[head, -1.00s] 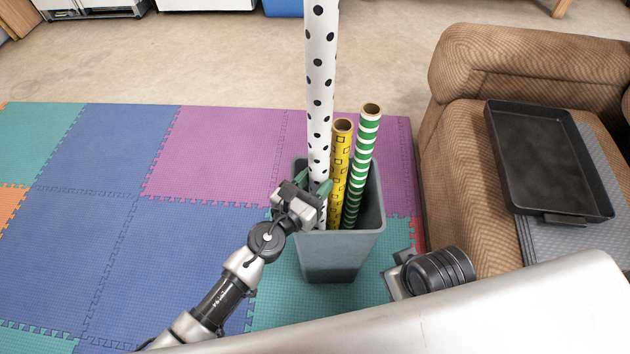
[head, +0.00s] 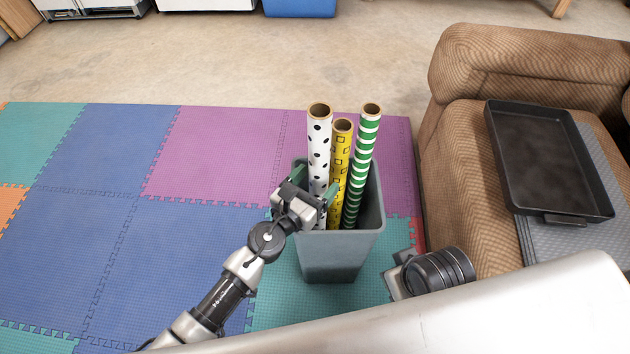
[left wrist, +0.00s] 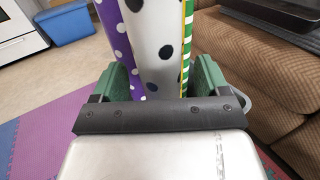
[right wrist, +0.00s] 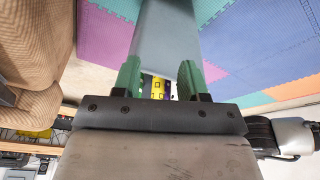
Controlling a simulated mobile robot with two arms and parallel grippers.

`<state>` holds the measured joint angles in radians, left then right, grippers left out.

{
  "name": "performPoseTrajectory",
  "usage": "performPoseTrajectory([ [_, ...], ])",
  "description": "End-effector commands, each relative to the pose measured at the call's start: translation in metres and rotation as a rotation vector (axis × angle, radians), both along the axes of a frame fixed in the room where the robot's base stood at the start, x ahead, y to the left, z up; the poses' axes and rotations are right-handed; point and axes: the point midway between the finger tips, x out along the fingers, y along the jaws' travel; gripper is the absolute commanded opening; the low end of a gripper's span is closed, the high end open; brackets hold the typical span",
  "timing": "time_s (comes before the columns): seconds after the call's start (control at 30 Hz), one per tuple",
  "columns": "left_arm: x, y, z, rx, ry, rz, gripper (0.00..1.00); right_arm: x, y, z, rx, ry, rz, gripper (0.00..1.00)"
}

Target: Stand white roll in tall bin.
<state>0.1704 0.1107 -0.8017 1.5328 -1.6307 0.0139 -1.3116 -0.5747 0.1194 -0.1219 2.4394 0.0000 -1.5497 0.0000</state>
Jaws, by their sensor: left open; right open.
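The white roll (head: 319,148) with black dots stands upright in the tall grey bin (head: 341,258), left of a yellow roll (head: 340,165) and a green-and-white striped roll (head: 364,150). Its open top end is about level with the striped roll's. My left gripper (head: 314,184) is open at the bin's left rim, with its green fingers on either side of the white roll. In the left wrist view the white roll (left wrist: 158,45) shows between the fingers. My right gripper (right wrist: 160,78) is open and empty in the right wrist view, with the bin's grey wall (right wrist: 168,40) beyond it.
A brown recliner (head: 465,75) stands at the right with a black tray (head: 548,160) on its seat. Colored foam mats (head: 100,230) cover the floor and are clear at the left. A purple white-dotted roll (left wrist: 112,30) shows in the left wrist view.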

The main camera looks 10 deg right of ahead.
Motion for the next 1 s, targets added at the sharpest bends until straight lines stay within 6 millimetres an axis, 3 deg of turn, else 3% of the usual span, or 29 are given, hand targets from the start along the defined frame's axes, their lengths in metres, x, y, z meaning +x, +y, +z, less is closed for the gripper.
performPoseTrajectory([
  [0.33, -0.004, 0.005, -0.001, 0.002, 0.002, 0.0, 0.75, 0.0, 0.0, 0.0, 0.0, 0.0, 0.0, 0.43],
  [0.63, -0.044, 0.045, -0.002, 0.004, 0.002, 0.0, 0.75, 0.002, 0.0, -0.01, -0.002, 0.01, 0.0, 0.43],
  [0.77, -0.06, 0.062, -0.002, 0.002, 0.001, -0.001, 0.75, -0.001, 0.0, 0.007, 0.002, -0.012, -0.001, 0.43],
  [1.0, -0.074, 0.077, -0.001, 0.0, 0.0, 0.001, 0.75, -0.003, 0.0, 0.005, 0.0, -0.006, -0.001, 0.43],
])
